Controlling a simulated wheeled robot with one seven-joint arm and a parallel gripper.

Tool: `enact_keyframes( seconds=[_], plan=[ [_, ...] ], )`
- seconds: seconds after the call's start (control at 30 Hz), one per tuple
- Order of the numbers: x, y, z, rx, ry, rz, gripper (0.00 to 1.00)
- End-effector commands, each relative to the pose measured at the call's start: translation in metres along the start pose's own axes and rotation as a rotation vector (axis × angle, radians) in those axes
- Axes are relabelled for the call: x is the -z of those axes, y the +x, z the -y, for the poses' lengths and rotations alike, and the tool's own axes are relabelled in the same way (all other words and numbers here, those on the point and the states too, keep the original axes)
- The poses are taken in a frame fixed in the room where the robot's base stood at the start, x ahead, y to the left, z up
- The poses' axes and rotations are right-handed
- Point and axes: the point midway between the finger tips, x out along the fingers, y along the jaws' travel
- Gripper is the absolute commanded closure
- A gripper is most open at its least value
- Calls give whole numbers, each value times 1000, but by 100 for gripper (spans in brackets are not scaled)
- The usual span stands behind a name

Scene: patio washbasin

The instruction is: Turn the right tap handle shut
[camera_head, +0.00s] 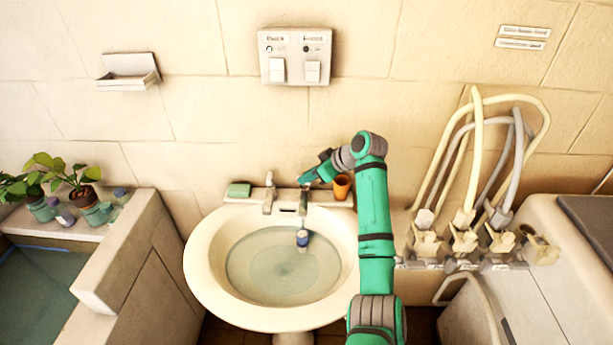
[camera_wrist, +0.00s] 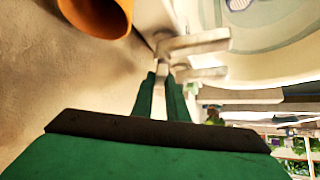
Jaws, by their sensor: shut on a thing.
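The white washbasin (camera_head: 200,262) stands against the wall with water in its bowl. Its left tap handle (camera_head: 269,192) stands upright on the back rim, and the dark-fronted spout (camera_head: 303,203) is in the middle. My gripper (camera_head: 304,181) is over the right part of the back rim and mostly hides the right tap handle there. In the wrist view my gripper (camera_wrist: 162,82) has its two green fingers close together on a pale piece of the right tap handle (camera_wrist: 162,68). How far the handle is turned cannot be told.
An orange cup (camera_head: 342,187) stands close to the right of my gripper and also shows in the wrist view (camera_wrist: 98,14). A green sponge-like block (camera_head: 239,189) lies on the left rim. A small blue item (camera_head: 302,239) is in the bowl. Hoses (camera_head: 478,150) hang at right.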

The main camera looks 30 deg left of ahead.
Motion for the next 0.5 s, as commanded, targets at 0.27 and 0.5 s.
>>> enact_keyframes(
  seconds=[0.27, 0.5],
  plan=[
    [2, 6, 11, -156, 165, 5, 100],
    [6, 10, 16, -314, 323, 6, 100]
  ],
)
